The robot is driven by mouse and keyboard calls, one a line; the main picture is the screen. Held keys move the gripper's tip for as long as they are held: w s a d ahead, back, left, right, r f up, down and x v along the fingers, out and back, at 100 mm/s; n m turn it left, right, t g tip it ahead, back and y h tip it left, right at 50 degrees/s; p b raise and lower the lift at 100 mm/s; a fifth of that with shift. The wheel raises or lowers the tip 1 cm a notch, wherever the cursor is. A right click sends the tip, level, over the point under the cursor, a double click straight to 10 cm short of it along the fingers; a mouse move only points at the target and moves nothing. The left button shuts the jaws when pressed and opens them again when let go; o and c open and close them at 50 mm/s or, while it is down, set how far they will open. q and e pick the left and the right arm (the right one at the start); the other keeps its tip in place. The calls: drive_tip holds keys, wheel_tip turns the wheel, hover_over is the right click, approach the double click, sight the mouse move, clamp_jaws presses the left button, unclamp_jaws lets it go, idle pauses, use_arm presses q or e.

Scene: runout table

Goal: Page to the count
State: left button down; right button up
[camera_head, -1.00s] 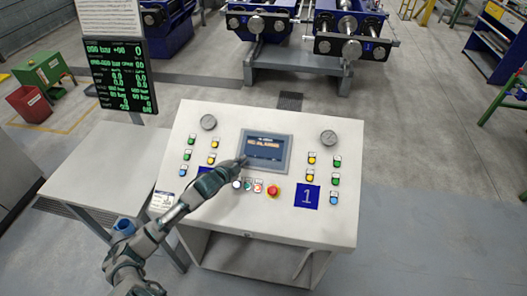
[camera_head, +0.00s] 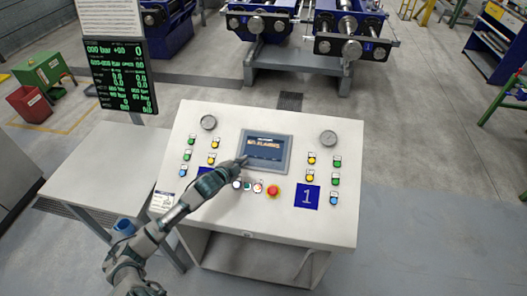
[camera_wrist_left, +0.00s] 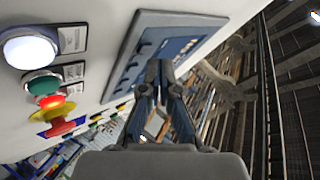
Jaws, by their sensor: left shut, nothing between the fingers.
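A control console (camera_head: 240,217) with a sloped light face stands in front of me. A small dark screen (camera_head: 265,147) in a grey frame sits at its upper middle, with an orange line of text that seems to read "NO ALARMS". My left gripper (camera_head: 242,161) is shut and empty at the screen's lower left corner; I cannot tell whether it touches. In the left wrist view the shut fingers (camera_wrist_left: 160,68) are by the edge of the screen frame (camera_wrist_left: 128,75). My right gripper is not in view.
A red mushroom button (camera_head: 273,190) and small buttons sit below the screen. Coloured buttons flank it, with two gauges above. A black display (camera_head: 122,75) with green figures stands at left. A light side table (camera_head: 105,165) adjoins the console; floor at right is clear.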

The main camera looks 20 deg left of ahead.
use_arm(q)
drive_tip(key=shift+w+f, duration=0.25)
drive_tip(key=shift+f, duration=0.4)
idle(0.6)
drive_tip(key=shift+s+r+p, duration=0.3)
drive_tip(key=shift+r+p, duration=0.5)
drive_tip(key=shift+p, duration=0.3)
drive_tip(key=shift+r, duration=0.1)
wheel_tip(320, 180, up, 5)
drive_tip(key=s+p, duration=0.2)
drive_tip(key=p, duration=0.5)
drive_tip(key=shift+s+d+r, duration=0.2)
drive_tip(key=shift+s+d, duration=0.1)
drive_tip(key=shift+d, duration=0.05)
drive_tip(key=shift+f, duration=0.1)
